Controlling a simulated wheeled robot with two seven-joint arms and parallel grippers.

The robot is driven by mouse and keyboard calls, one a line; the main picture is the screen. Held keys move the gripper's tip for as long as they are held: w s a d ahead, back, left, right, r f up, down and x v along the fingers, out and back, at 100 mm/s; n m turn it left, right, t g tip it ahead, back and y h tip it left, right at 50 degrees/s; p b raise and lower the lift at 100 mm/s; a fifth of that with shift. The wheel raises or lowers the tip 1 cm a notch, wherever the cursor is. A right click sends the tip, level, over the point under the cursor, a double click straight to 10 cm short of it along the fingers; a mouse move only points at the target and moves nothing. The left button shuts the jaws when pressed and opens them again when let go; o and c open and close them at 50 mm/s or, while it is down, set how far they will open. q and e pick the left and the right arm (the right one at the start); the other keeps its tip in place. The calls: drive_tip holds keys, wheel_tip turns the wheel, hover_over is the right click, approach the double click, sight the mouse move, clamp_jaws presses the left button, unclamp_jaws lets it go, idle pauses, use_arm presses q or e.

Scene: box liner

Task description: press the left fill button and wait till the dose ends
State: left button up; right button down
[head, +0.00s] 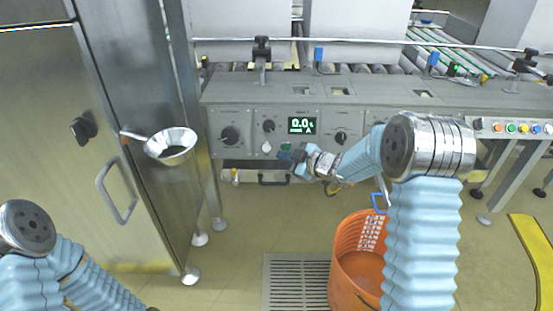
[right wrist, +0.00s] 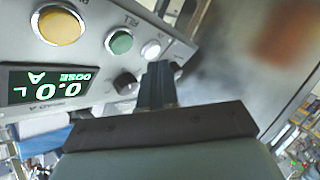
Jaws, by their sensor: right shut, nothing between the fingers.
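The control panel (head: 312,147) has a lit display (head: 301,125) reading 0.0; it also shows upside down in the right wrist view (right wrist: 45,85), with the words DOSE and A. A green button (head: 285,146) sits below the display, beside the word FILL in the wrist view (right wrist: 120,42). A white button (head: 266,147) is left of it in the head view, and a yellow button (right wrist: 60,25) shows in the wrist view. My right gripper (head: 297,157) is shut and empty, its tips close to the green button; contact cannot be told. My left gripper is out of view.
Black knobs (head: 230,135) stick out of the panel. An orange basket (head: 345,255) is on the floor below my right arm, beside a floor grate (head: 295,285). Roller conveyors (head: 450,60) lie behind.

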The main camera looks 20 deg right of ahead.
drive_tip(key=shift+w+d+f+p, duration=0.1)
drive_tip(key=shift+w+d+p, duration=0.4)
drive_tip(key=shift+w+d, duration=0.6)
drive_tip(key=shift+w+f, duration=0.1)
drive_tip(key=shift+w, duration=0.35)
drive_tip(key=shift+s, duration=0.2)
idle(0.3)
drive_tip(key=shift+s+a+r, duration=0.1)
drive_tip(key=shift+s+r, duration=0.15)
drive_tip(key=shift+s, duration=0.2)
drive_tip(key=s, duration=0.1)
drive_tip(key=s+a+r, duration=0.1)
drive_tip(key=s, duration=0.2)
drive_tip(key=shift+s+a+r, duration=0.3)
drive_tip(key=shift+s, duration=0.05)
idle(0.4)
